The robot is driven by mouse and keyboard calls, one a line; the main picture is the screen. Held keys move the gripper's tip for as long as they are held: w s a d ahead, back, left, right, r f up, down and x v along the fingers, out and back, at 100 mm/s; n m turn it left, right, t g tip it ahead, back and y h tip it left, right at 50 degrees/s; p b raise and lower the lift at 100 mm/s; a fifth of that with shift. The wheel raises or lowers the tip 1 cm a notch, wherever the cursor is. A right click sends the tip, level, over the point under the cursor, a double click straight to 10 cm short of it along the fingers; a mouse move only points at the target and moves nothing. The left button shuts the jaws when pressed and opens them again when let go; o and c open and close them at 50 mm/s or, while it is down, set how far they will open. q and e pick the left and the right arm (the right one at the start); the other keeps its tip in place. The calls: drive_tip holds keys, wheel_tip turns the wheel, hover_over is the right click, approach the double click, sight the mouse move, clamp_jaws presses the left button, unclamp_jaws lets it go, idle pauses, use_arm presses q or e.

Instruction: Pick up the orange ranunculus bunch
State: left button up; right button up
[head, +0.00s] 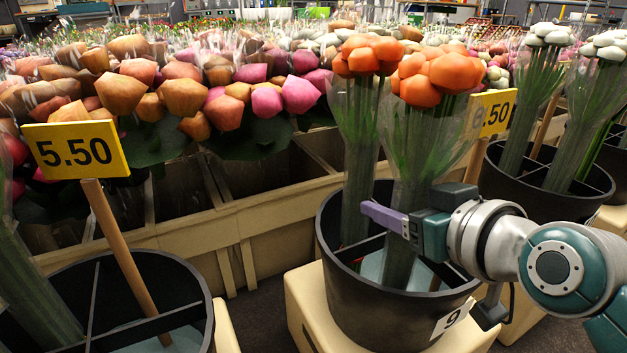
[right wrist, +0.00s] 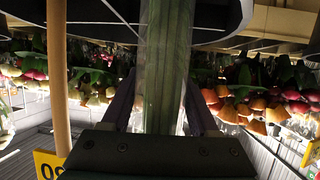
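Two orange ranunculus bunches stand in a black bucket (head: 335,275): a left one (head: 368,55) and a nearer right one (head: 436,75), both upright in clear wrap. My right gripper (head: 383,214) is at the lower stems of the nearer bunch, just above the bucket rim, with one purple finger across their front. In the right wrist view, the green stems (right wrist: 165,65) stand between the two purple fingers of the gripper (right wrist: 162,88). The fingers lie close along both sides; whether they press on the stems is unclear. My left gripper is not in view.
A second price sign (head: 495,112) stands just right of the orange bunches. Pink and peach flowers crowd crates behind.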

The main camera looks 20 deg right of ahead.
clamp_jaws()
drive_tip(key=shift+r, duration=0.1)
idle(0.5)
